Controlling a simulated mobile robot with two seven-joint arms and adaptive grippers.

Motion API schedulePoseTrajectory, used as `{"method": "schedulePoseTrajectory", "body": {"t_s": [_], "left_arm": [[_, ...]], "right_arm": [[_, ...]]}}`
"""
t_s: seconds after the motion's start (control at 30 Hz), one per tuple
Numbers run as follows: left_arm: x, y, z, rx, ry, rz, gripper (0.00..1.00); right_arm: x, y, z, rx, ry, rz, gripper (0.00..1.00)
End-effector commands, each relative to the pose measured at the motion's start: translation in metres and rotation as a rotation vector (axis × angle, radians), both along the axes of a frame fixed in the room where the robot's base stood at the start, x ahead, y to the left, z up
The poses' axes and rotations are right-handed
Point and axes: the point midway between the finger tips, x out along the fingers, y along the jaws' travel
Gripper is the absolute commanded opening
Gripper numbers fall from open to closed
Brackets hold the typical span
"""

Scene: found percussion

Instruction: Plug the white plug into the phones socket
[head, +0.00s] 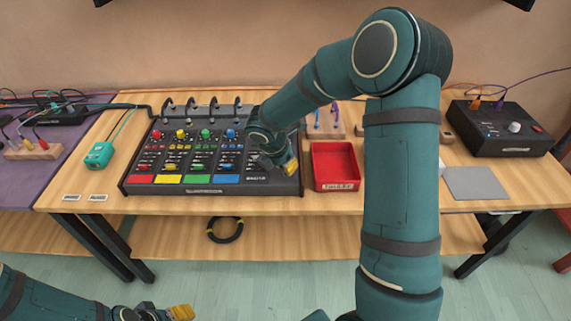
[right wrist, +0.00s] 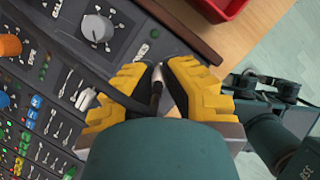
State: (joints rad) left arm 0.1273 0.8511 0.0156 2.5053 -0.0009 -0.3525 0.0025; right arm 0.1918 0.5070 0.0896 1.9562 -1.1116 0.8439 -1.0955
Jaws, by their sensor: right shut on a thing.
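The mixer (head: 215,188) stands on the wooden table with colored knobs and colored strips along its front. My right gripper (head: 290,165) is over the mixer's right part, near its front right corner. In the right wrist view its yellow fingers (right wrist: 162,85) are shut on the white plug (right wrist: 157,74), of which only a small pale piece shows between the fingertips. A dark cable runs from it to the left. The phones socket cannot be made out; the fingers cover part of the panel. My left gripper (head: 180,312) is low at the bottom left, away from the table, its opening unclear.
A red tray (head: 336,183) stands just right of the mixer. A large grey knob (right wrist: 97,27) is close to the fingers. A teal box (head: 99,155) lies left of the mixer. A black box (head: 497,130) and a grey pad (head: 476,184) are at the right.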

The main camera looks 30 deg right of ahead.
Motion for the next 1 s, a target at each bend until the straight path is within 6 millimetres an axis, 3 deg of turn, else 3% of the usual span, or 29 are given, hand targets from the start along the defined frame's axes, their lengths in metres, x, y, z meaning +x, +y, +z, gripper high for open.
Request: {"method": "schedulePoseTrajectory", "body": {"t_s": [0.53, 0.6, 0.63, 1.0], "left_arm": [[0.000, 0.000, -0.009, 0.000, 0.000, 0.000, 0.56], [0.000, 0.000, -0.009, 0.000, 0.000, 0.000, 0.56], [0.000, 0.000, -0.008, 0.000, 0.000, 0.000, 0.56], [0.000, 0.000, -0.008, 0.000, 0.000, 0.000, 0.56]], "right_arm": [[-0.001, -0.001, -0.014, -0.001, 0.002, -0.001, 0.00], [-0.001, -0.001, -0.013, -0.001, 0.002, -0.001, 0.31], [0.000, -0.001, -0.013, -0.001, 0.002, -0.001, 0.39], [0.000, 0.001, -0.009, -0.001, 0.000, 0.000, 0.39]]}}
